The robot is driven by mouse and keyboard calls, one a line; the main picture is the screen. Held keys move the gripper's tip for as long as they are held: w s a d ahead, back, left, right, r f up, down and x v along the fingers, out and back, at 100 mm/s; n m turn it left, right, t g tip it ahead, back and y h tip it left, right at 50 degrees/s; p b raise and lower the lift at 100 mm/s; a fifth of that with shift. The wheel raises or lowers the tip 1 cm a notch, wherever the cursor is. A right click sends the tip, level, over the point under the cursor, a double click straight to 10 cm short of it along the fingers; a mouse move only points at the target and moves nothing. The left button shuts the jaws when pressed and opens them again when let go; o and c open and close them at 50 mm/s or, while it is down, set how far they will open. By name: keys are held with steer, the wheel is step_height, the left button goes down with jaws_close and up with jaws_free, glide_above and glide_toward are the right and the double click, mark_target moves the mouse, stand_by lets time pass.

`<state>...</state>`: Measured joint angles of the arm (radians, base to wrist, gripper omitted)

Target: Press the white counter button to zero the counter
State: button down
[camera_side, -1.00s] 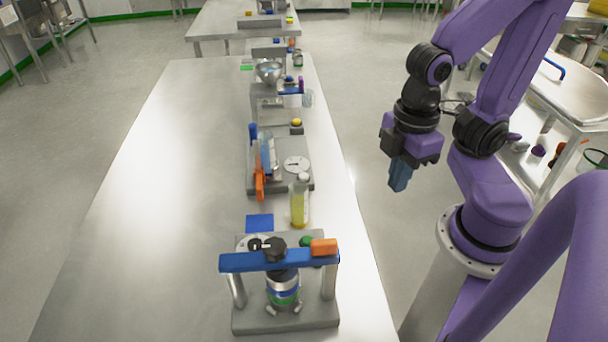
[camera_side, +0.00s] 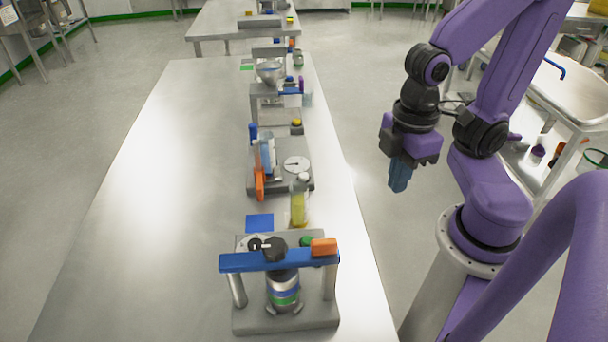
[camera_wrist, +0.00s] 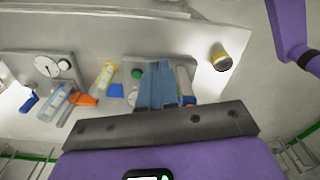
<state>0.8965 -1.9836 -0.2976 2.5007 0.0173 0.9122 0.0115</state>
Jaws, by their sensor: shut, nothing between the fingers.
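My gripper (camera_side: 399,184) hangs at the right of the long steel table, beyond its right edge in the side view, with its blue fingers together and empty. The fingers also show in the wrist view (camera_wrist: 157,72), pointing at the table's equipment. I cannot make out the white counter button with certainty. A small white round piece (camera_side: 303,177) stands by the plate with the white dial (camera_side: 297,164), but I cannot tell whether it is a button or a cap. The dial also shows in the wrist view (camera_wrist: 54,66). My gripper touches nothing.
A press frame with a blue crossbar (camera_side: 245,262) and orange block (camera_side: 324,247) stands at the near end. A yellow-filled cylinder (camera_side: 298,210), a blue square (camera_side: 259,223) and a metal funnel (camera_side: 270,72) stand along the row. The table's left side (camera_side: 150,190) is clear.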

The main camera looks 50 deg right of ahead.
steer(key=w+a+f+m+g+y, duration=0.2)
steer(key=w+a+m+g+y, duration=0.15)
steer(key=m, duration=0.95)
steer(key=m+t+y, duration=0.3)
steer(key=m+t, duration=0.6)
steer(key=m, duration=2.5)
glide_above(307, 174)
step_height(307, 174, down, 7)
steer(key=shift+f, duration=0.1)
steer(key=shift+f, duration=0.1)
steer(key=shift+f, duration=4.35)
steer(key=shift+f, duration=0.1)
